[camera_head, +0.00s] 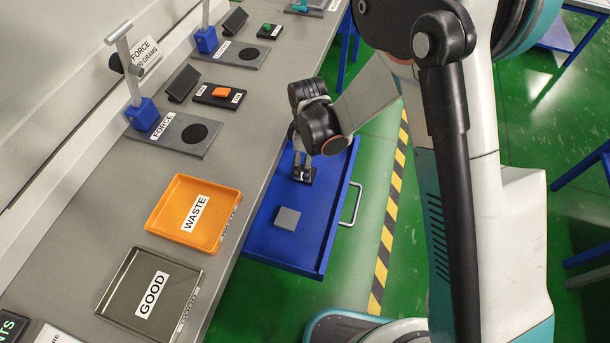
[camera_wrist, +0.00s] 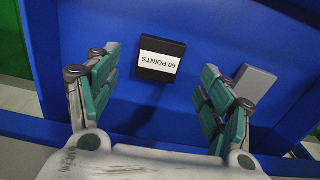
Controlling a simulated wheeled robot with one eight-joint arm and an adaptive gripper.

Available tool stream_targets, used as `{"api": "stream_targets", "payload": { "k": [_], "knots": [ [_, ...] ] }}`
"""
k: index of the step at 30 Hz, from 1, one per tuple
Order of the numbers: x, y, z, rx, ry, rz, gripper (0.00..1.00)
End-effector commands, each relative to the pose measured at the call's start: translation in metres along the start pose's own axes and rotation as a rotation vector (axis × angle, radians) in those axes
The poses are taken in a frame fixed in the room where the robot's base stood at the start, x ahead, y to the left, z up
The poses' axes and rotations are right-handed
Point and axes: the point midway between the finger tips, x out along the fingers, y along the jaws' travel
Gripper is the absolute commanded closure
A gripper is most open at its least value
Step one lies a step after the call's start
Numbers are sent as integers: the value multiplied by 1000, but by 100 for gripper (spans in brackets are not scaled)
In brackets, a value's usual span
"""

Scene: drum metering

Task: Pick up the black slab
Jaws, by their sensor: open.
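The black slab (camera_wrist: 161,60) lies in the open blue drawer, with a white label reading "60 POINTS", upside down in the wrist view. In the head view the black slab (camera_head: 311,177) is partly hidden by my gripper (camera_head: 302,165), whose fingers point down over it. In the wrist view my gripper (camera_wrist: 157,72) is open, with its teal finger pads on either side of the slab and a gap on both sides. Nothing is held.
A grey slab (camera_head: 287,218) also lies in the blue drawer (camera_head: 262,236), near my right finger in the wrist view (camera_wrist: 254,82). The drawer walls surround both. On the bench stand an orange WASTE tray (camera_head: 163,212) and a grey GOOD tray (camera_head: 112,300).

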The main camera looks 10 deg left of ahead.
Motion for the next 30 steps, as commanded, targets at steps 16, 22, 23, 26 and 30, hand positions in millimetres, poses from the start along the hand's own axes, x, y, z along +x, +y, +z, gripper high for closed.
{"api": "stream_targets", "payload": {
  "k": [16,22,23,26,30],
  "knots": [
    [51,0,-1,0,0,0,27],
    [50,0,-1,0,0,0,47],
    [50,0,-1,0,0,0,54],
    [50,0,-1,0,0,0,75],
    [50,0,-1,0,0,0,75]
  ]
}}
